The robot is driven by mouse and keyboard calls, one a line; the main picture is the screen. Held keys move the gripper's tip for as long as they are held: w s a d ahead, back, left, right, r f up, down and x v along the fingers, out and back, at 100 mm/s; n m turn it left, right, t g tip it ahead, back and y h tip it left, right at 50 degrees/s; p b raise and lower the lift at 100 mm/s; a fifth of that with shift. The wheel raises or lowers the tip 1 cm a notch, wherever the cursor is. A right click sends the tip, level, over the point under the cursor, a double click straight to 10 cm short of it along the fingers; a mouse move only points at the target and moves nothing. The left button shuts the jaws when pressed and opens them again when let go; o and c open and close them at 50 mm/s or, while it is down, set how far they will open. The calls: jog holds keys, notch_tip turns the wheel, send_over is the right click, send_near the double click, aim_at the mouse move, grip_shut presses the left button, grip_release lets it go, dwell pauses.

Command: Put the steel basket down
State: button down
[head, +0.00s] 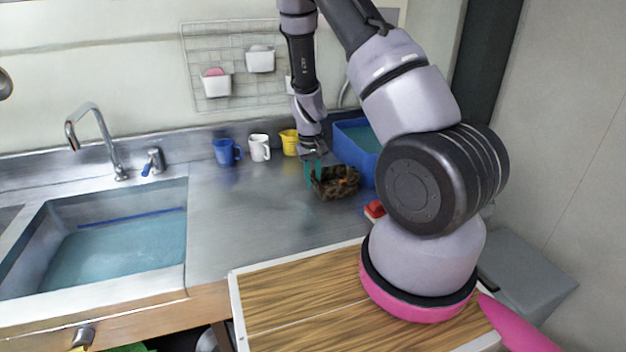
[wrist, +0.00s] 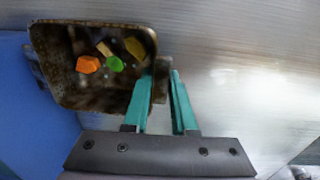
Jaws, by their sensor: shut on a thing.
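The steel basket (head: 332,190) is a small, dark brown mottled container at the back right of the steel counter. It also shows at the upper left of the wrist view (wrist: 92,99), with an orange piece (wrist: 88,64), a green piece (wrist: 115,64) and yellowish-brown pieces inside. My gripper (head: 316,172) points down at the basket's left side. In the wrist view its teal fingers (wrist: 161,80) are shut on the basket's edge. I cannot tell whether the basket's underside touches the counter.
A blue bin (head: 351,123) stands just behind and right of the basket. A blue mug (head: 226,152), a white mug (head: 259,148) and a yellow cup (head: 289,141) line the back. A red item (head: 374,209) lies right. The counter (head: 245,210) left of the basket is clear, up to the sink (head: 186,235).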

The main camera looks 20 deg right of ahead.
jog(key=c, duration=0.7)
grip_release()
jog(key=shift+f, duration=0.1)
jog(key=s+a+r+m+t+y, duration=0.1)
jog(key=s+r, duration=0.2)
jog(key=r, duration=0.8)
jog(key=s+a+r+m+t+y, duration=0.1)
jog(key=s+r, duration=0.1)
jog(key=r, duration=0.8)
jog(key=s+r+t+y, duration=0.1)
jog(key=s+r, duration=0.2)
jog(key=r, duration=0.8)
jog(key=s+r+t, duration=0.1)
jog(key=s+r, duration=0.2)
jog(key=s, duration=0.2)
jog(key=s+r+m+t, duration=0.1)
jog(key=s+r, duration=0.2)
jog(key=s, duration=0.1)
jog(key=s+a+r+m+t, duration=0.1)
jog(key=s+r+t, duration=0.1)
jog(key=s+r, duration=0.2)
jog(key=shift+s+a+r, duration=0.1)
jog(key=shift+s, duration=0.75)
